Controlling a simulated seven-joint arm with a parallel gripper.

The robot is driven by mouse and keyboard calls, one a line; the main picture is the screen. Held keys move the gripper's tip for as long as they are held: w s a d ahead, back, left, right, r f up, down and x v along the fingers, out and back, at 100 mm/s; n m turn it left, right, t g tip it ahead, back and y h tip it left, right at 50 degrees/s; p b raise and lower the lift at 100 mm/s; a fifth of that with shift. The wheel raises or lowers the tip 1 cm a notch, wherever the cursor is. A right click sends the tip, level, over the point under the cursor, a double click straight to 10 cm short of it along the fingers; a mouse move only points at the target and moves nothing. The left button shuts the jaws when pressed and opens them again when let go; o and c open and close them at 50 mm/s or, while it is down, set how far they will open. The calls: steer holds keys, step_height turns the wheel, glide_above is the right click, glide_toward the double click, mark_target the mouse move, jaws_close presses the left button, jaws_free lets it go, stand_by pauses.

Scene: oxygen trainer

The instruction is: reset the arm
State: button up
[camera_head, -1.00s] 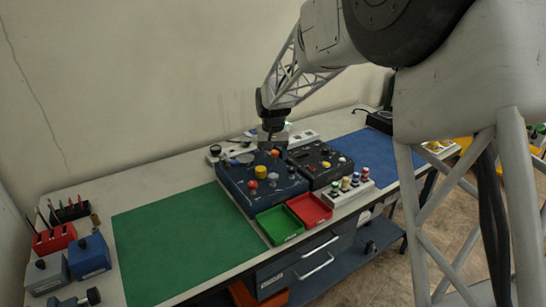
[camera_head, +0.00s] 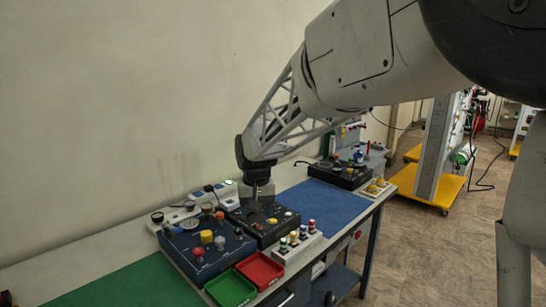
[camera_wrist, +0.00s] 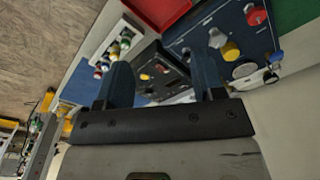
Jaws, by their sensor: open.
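My gripper (camera_head: 257,190) hangs at the end of my arm above the black panel box (camera_head: 262,222) near the back of the workbench. In the wrist view my gripper (camera_wrist: 163,82) shows two dark blue fingers spread apart with nothing between them. The black panel box (camera_wrist: 158,72) shows beyond and between the fingers in that view. Whether the fingertips touch anything is hard to tell in the head view, but they look apart from the box.
A dark blue panel (camera_head: 203,250) with coloured knobs stands left of the black box. The blue mat (camera_head: 342,200) is largely clear.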

steer(key=s+d, duration=0.7)
steer(key=s, duration=0.5)
steer(key=s+d+m+t, duration=0.1)
steer(key=s+d, duration=0.7)
steer(key=s, duration=0.4)
steer(key=s+d+r+m+t, duration=0.1)
steer(key=s+d, duration=0.7)
steer(key=s, duration=0.4)
